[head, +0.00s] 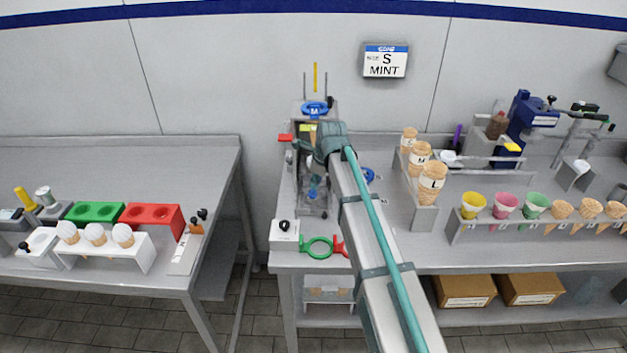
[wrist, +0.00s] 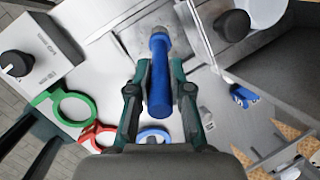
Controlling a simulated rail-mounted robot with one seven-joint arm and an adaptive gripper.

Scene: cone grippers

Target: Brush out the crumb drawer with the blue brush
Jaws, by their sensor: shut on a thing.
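My gripper (wrist: 159,72) is shut on the blue brush (wrist: 160,92), whose blue shaft runs between the two fingers in the wrist view. The brush's far end is greyish, over a bright metal surface. In the head view a small blue part (head: 313,193), probably the brush, shows below my wrist, over the narrow metal machine at the left end of the right bench. My arm covers much of this spot. I cannot clearly make out the crumb drawer or any crumbs, nor whether the brush touches the metal.
A control box with a black knob (head: 284,227) stands at the bench's front corner, beside a green ring (head: 318,247) and a red ring (wrist: 97,135). A blue ring (wrist: 153,135) lies close by. Cone holders (head: 425,210) stand to the right. A gap separates the left bench (head: 215,165).

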